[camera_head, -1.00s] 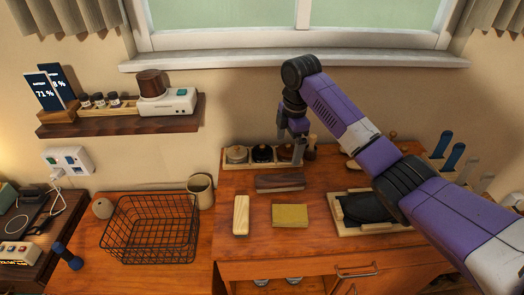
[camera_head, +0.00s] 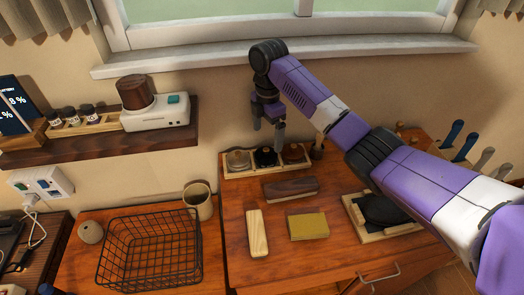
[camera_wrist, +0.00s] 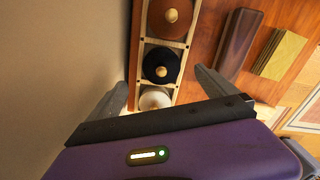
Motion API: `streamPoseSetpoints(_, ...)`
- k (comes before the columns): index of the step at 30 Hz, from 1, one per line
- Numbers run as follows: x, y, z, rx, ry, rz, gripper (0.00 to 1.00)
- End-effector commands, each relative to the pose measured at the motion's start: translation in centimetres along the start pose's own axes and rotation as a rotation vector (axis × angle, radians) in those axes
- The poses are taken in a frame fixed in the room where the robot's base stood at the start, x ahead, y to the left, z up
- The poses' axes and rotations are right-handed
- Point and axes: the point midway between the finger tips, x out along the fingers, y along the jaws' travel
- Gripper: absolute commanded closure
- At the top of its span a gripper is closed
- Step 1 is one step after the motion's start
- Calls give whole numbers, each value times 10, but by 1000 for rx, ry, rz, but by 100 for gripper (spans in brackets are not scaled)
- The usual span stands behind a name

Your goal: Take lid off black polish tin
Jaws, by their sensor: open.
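The black polish tin (camera_head: 265,157) sits in the middle compartment of a wooden tray (camera_head: 236,175) at the back of the wooden table. In the wrist view its round black lid (camera_wrist: 161,64) has a pale brass knob and is on the tin. A silver-grey tin (camera_head: 238,160) is on its left and a brown tin (camera_head: 293,154) on its right in the head view. My gripper (camera_head: 268,136) is open and empty above the tray, near the black tin. In the wrist view its fingers spread on either side of the tray, apart from the lid.
A wire basket (camera_head: 150,250) and a mug (camera_head: 198,200) stand left. The wall and window sill are close behind.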

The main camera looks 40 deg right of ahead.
Motion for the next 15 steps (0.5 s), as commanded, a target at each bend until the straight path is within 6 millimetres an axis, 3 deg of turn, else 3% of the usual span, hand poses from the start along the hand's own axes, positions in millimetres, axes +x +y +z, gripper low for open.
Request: streamPoseSetpoints(15, 60, -2, -4, 1, 0, -1, 4)
